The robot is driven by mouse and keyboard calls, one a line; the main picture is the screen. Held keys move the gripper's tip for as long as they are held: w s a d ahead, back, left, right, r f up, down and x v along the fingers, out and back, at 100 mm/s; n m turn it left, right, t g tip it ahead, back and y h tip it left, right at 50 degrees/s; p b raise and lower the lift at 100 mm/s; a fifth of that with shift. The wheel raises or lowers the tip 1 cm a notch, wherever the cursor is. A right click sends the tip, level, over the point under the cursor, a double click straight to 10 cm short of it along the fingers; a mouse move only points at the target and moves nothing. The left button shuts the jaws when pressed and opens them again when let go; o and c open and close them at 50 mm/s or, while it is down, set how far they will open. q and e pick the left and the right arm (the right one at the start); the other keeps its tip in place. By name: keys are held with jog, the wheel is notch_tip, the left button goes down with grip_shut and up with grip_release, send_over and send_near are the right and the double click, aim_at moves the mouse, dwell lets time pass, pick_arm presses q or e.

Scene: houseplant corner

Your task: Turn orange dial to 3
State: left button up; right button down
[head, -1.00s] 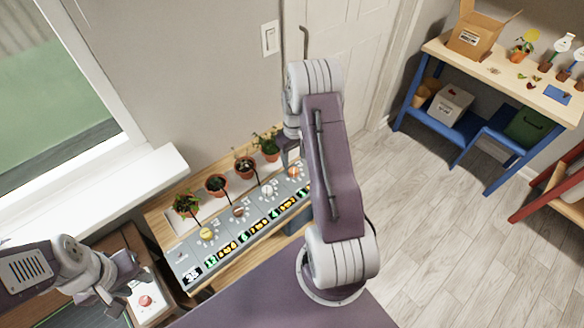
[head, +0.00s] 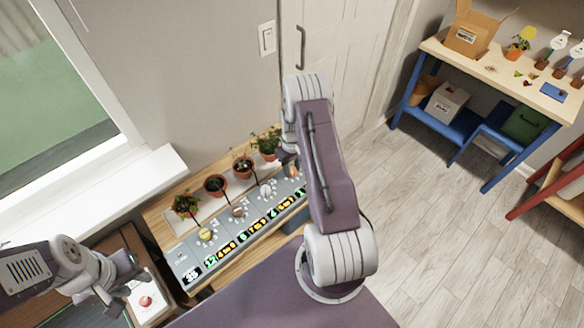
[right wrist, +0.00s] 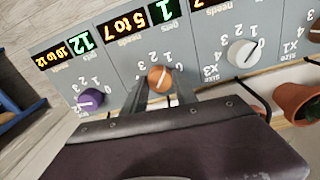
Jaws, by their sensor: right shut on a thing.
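The orange dial (right wrist: 160,78) is on a grey panel (right wrist: 206,62) in the right wrist view, with numbers printed around it. Its white pointer mark is small, and I cannot tell its exact number. My right gripper (right wrist: 161,92) has its fingers on either side of the dial and is shut on it. A display by this dial reads "5 to 7" in orange and "1" in green. In the head view the orange dial (head: 293,172) shows just beside my right arm, which hides much of the gripper. My left gripper (head: 122,284) is at the lower left, away from the panel; its jaws are unclear.
A purple dial (right wrist: 90,100) and a white dial (right wrist: 243,52) flank the orange one. A yellow dial (head: 206,233) and a brown dial (head: 239,212) are farther left in the head view. Several potted plants (head: 215,185) stand behind the panel. A red button (head: 146,301) is near my left gripper.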

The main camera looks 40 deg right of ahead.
jog(key=n, duration=0.3)
jog(key=shift+n+b, duration=0.35)
jog(key=shift+n, duration=0.05)
jog(key=n, duration=0.3)
jog(key=shift+n, duration=0.3)
jog(key=n, duration=0.4)
jog(key=shift+n+b, duration=0.3)
jog(key=shift+b, duration=0.05)
jog(key=shift+n, duration=1.8)
jog(key=c, duration=1)
grip_release()
jog(key=shift+o, duration=0.2)
jog(key=shift+r, duration=0.1)
